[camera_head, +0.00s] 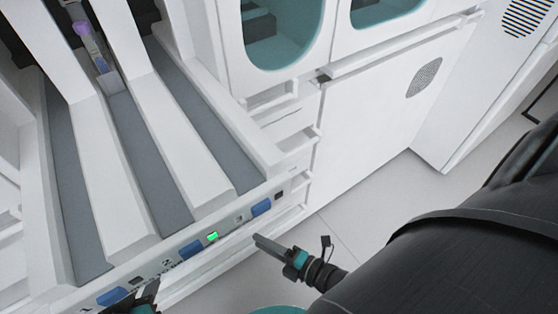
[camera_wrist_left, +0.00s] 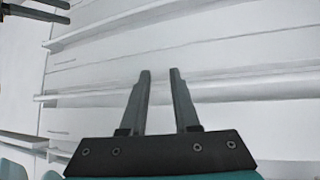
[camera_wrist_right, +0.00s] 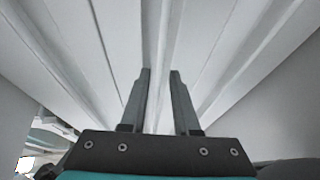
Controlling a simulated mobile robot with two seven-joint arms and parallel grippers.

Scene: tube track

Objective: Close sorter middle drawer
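The sorter's pulled-out drawer (camera_head: 120,240) fills the left of the head view. It has white ridges, grey lanes and a front strip with blue tabs and a lit green light. I cannot tell from its surroundings whether it is the middle one. My right gripper (camera_head: 262,245) is just right of and below the drawer front; in the right wrist view its fingers (camera_wrist_right: 160,72) are apart, empty, before white ridged surfaces. My left gripper (camera_wrist_left: 160,74) has its fingers apart and empty, facing white panels with ledges. In the head view it is mostly hidden below the drawer front.
A tube with a purple cap (camera_head: 82,28) stands in a lane at the far end. A white cabinet (camera_head: 365,125) with teal-lined openings stands behind to the right. Clear floor (camera_head: 385,190) lies right of the drawer, partly covered by my right arm.

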